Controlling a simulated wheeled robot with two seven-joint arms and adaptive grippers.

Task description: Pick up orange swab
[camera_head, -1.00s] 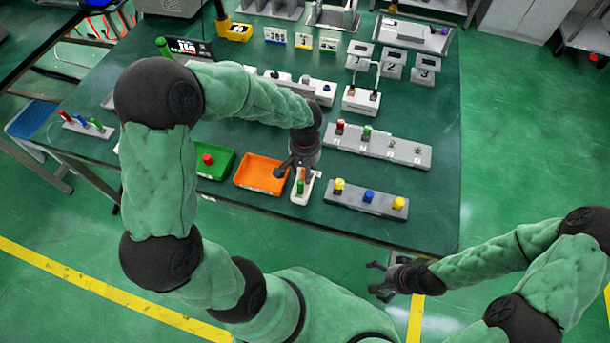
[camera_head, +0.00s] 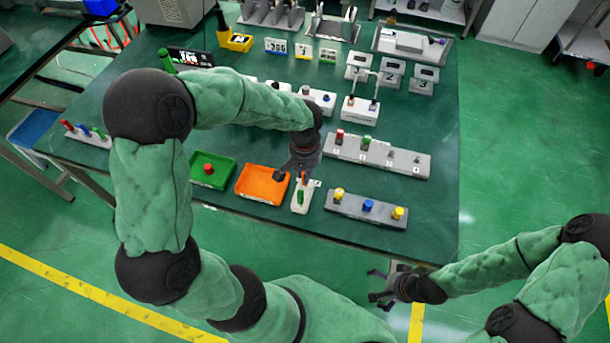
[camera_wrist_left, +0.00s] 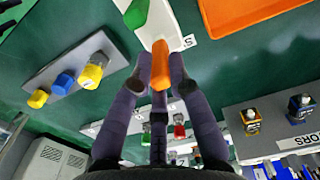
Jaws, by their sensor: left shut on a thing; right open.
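The orange swab (camera_wrist_left: 160,65) is between the fingertips of my left gripper (camera_wrist_left: 160,80) in the left wrist view. The gripper is shut on it, its fingers on both sides of the swab. In the head view the left gripper (camera_head: 296,172) is just above a small white holder (camera_head: 302,200), and a bit of the orange swab (camera_head: 304,177) shows. A green swab (camera_head: 300,197) stands in that holder; it also shows in the left wrist view (camera_wrist_left: 136,13). Whether the orange swab's lower end is clear of the holder cannot be told. My right gripper (camera_head: 376,287) is open and empty, off the table's front edge.
An orange tray (camera_head: 250,192) and a green tray (camera_head: 197,180) lie left of the holder. A grey block with yellow and blue knobs (camera_head: 340,207) is on the right, a longer grey strip (camera_head: 400,161) behind it. The table (camera_head: 430,215) is bare at the front right.

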